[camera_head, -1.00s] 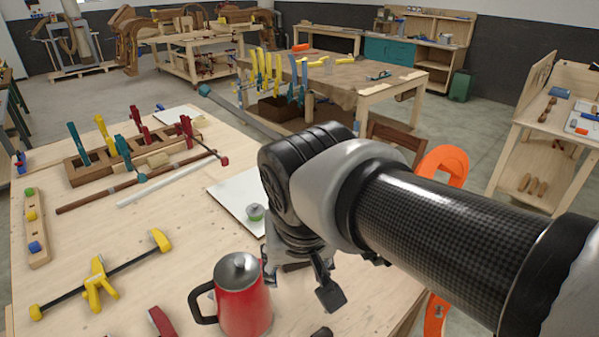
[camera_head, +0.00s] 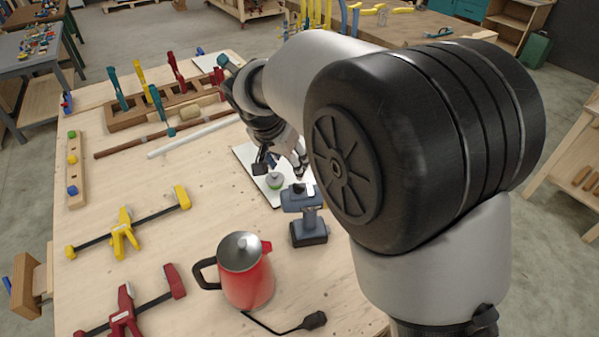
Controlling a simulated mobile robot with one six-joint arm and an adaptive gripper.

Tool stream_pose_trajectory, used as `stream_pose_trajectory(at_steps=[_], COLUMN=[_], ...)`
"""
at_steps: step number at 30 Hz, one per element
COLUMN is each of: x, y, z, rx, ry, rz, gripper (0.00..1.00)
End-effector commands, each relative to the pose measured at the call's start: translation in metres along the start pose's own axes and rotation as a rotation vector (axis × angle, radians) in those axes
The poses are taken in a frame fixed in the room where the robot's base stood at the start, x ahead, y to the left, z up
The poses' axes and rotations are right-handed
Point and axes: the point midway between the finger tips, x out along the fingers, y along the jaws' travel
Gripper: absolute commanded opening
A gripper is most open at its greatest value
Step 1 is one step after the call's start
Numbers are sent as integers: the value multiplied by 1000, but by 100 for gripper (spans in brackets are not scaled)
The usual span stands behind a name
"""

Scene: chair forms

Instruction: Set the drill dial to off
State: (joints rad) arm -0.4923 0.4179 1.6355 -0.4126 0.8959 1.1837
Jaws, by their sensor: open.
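The drill (camera_head: 308,232) is blue-grey and dark. It stands upright on its battery base on the wooden workbench, right of the red kettle. Its dial is too small to make out in this view. My gripper (camera_head: 281,168) is open and points down over the white board, just behind the drill and to its left in the picture. I see nothing between its fingers. It looks apart from the drill, though its exact height is hard to judge.
A red kettle (camera_head: 247,278) stands in front of the drill, with a black plug and cord (camera_head: 313,320) nearby. Yellow (camera_head: 122,235) and red (camera_head: 124,315) clamps lie at left.

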Motion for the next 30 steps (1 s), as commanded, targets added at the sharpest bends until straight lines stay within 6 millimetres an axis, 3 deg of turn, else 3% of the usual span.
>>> stream_pose_trajectory(at_steps=[9,15,21,30], x=[73,107,123,126], y=[2,1,0,0], z=[2,1,0,0], rx=[0,0,1,0], ry=[-4,-2,-1,-1], rz=[4,2,0,0], gripper=[52,52,52,52])
